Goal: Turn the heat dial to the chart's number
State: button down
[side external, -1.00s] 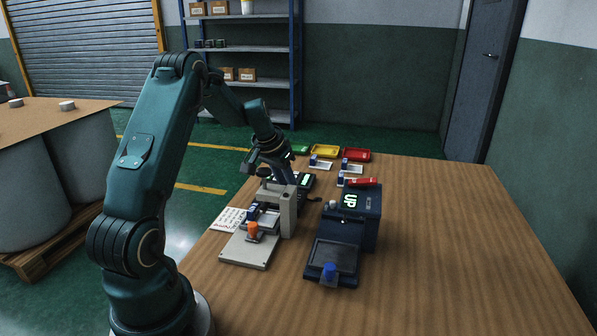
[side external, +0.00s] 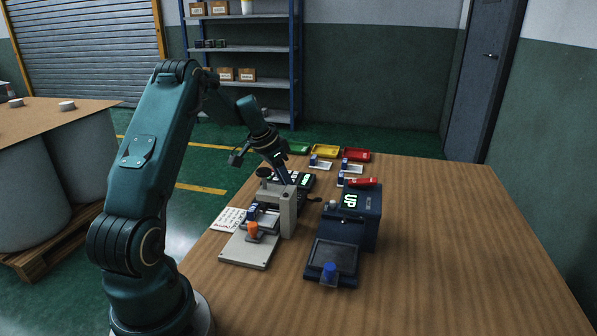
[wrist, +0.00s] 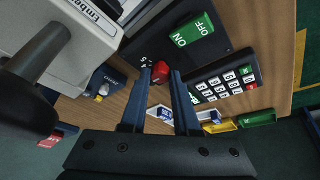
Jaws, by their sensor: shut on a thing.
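In the wrist view, a red heat dial (wrist: 160,70) sits on a dark control panel (wrist: 205,52), with small white marks beside it. My gripper (wrist: 160,74) has its two dark fingers on either side of the dial and is shut on it. Most of the dial's scale is hidden or too small to read. In the side view, my gripper (side external: 286,178) reaches down behind the pale press, and the dial is hidden there. The chart, a white paper with writing (side external: 229,219), lies on the table left of the press. Its number is too small to read.
The pale press (side external: 288,212) stands close in front of my gripper. A green ON/OFF switch (wrist: 192,29) and a keypad (wrist: 224,82) are near the dial. A dark box with a lit "UP" sign (side external: 364,215) stands to the right. The table's right side (side external: 470,250) is clear.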

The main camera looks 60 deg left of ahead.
jog(key=c, duration=0.7)
grip_release()
jog(key=shift+o, duration=0.2)
jog(key=shift+v, duration=2.6)
